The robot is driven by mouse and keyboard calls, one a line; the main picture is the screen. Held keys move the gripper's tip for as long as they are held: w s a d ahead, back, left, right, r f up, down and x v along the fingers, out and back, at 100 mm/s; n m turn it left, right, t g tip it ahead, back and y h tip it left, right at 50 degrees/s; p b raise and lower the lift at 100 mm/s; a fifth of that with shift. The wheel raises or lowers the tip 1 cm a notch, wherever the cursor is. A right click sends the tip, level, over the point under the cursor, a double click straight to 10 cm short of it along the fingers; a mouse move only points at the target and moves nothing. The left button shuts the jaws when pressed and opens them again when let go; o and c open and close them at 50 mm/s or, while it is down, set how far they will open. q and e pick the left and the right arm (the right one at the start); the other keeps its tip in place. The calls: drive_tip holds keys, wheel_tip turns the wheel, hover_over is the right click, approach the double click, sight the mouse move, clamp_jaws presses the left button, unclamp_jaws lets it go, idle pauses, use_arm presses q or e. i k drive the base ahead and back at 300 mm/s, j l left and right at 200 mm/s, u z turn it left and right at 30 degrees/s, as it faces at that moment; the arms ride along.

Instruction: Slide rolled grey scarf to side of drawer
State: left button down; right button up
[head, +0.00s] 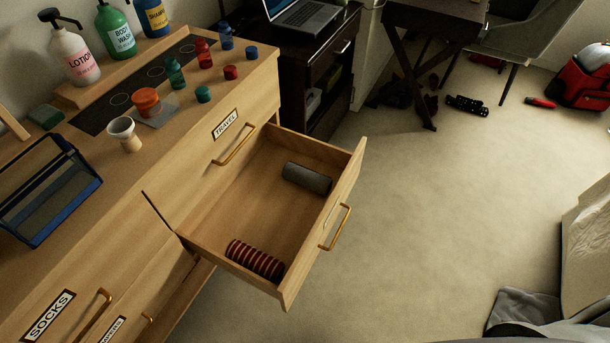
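The rolled grey scarf (307,178) lies in the open drawer (335,213), near the drawer's far end. It is a short dark grey cylinder on the drawer floor, close to the far side wall and apart from the other roll. A dark red striped roll (255,259) lies in the same drawer at the near end, close to the near side wall. The middle of the drawer floor between the two rolls is bare. Neither of my grippers shows in the head view.
The dresser top holds a lotion bottle (73,48), a green body wash bottle (116,32), small travel bottles, a funnel (124,133) and a blue caddy (45,190). The drawer juts over open carpet (430,210). A dark cabinet with a laptop (305,14) stands behind.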

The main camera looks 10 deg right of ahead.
sight(295, 173)
drive_tip(key=i+l+u, duration=0.1)
drive_tip(key=l, duration=0.25)
drive_tip(key=i+l+u, duration=0.1)
drive_tip(key=l, duration=0.3)
drive_tip(key=i+l, duration=0.2)
drive_tip(key=l, duration=0.2)
drive_tip(key=i+l+u, duration=0.15)
drive_tip(key=l, duration=0.25)
